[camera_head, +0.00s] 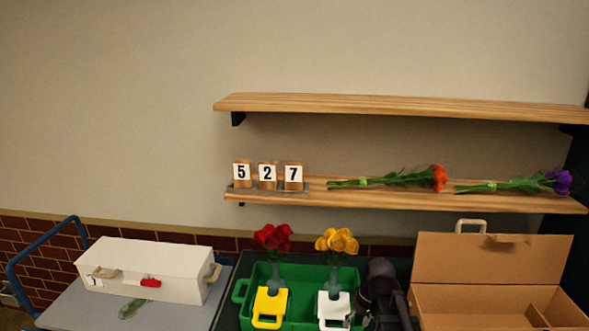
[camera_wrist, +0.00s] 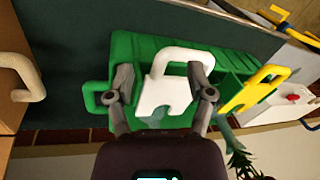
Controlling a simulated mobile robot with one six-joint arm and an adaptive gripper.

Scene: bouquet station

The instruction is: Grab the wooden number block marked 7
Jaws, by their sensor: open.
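The wooden number block marked 7 (camera_head: 293,176) stands upright on the lower shelf in the head view, at the right end of a row with the 5 block (camera_head: 242,173) and the 2 block (camera_head: 267,175). The number blocks are not visible in the wrist view. My gripper (camera_wrist: 160,82) is open, with its fingers apart and a white handled piece (camera_wrist: 168,92) of the green crate area visible beyond them. In the head view, part of my dark arm shows low, right of the crate, well below the shelf and right of the 7 block.
Orange flowers (camera_head: 438,178) and purple flowers (camera_head: 560,182) lie on the lower shelf (camera_head: 400,200). The upper shelf (camera_head: 400,107) overhangs it. Below are a green crate (camera_head: 240,290) with red and yellow flowers, an open cardboard box (camera_head: 490,260) and a white box (camera_head: 150,262) on a cart.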

